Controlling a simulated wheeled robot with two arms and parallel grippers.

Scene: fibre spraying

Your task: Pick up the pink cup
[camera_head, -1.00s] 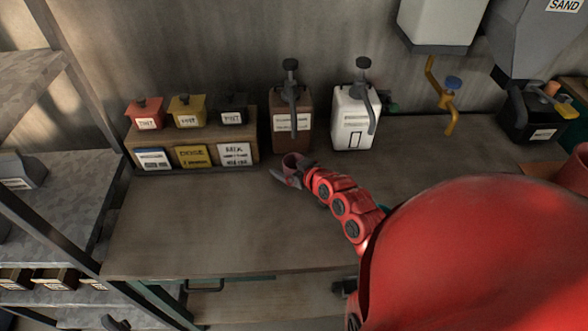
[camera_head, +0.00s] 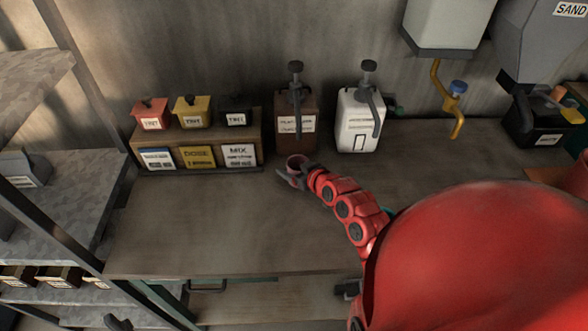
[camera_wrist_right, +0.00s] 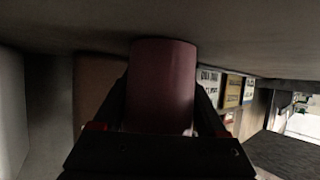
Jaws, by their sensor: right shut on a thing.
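The pink cup (camera_head: 296,161) is at the back middle of the workbench in the head view, just in front of the brown pump bottle. My right gripper (camera_head: 297,174) is shut on it, with the fingers on either side of the cup wall. In the right wrist view the cup (camera_wrist_right: 163,85) fills the middle, between the dark fingers of the right gripper (camera_wrist_right: 163,118). I cannot tell whether the cup touches the bench. My left gripper is not in view.
A brown pump bottle (camera_head: 296,125) and a white pump bottle (camera_head: 360,122) stand behind the cup. A wooden rack (camera_head: 198,130) with coloured boxes stands to the left. The bench (camera_head: 200,230) is clear at front left. Metal shelves (camera_head: 65,200) stand at far left.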

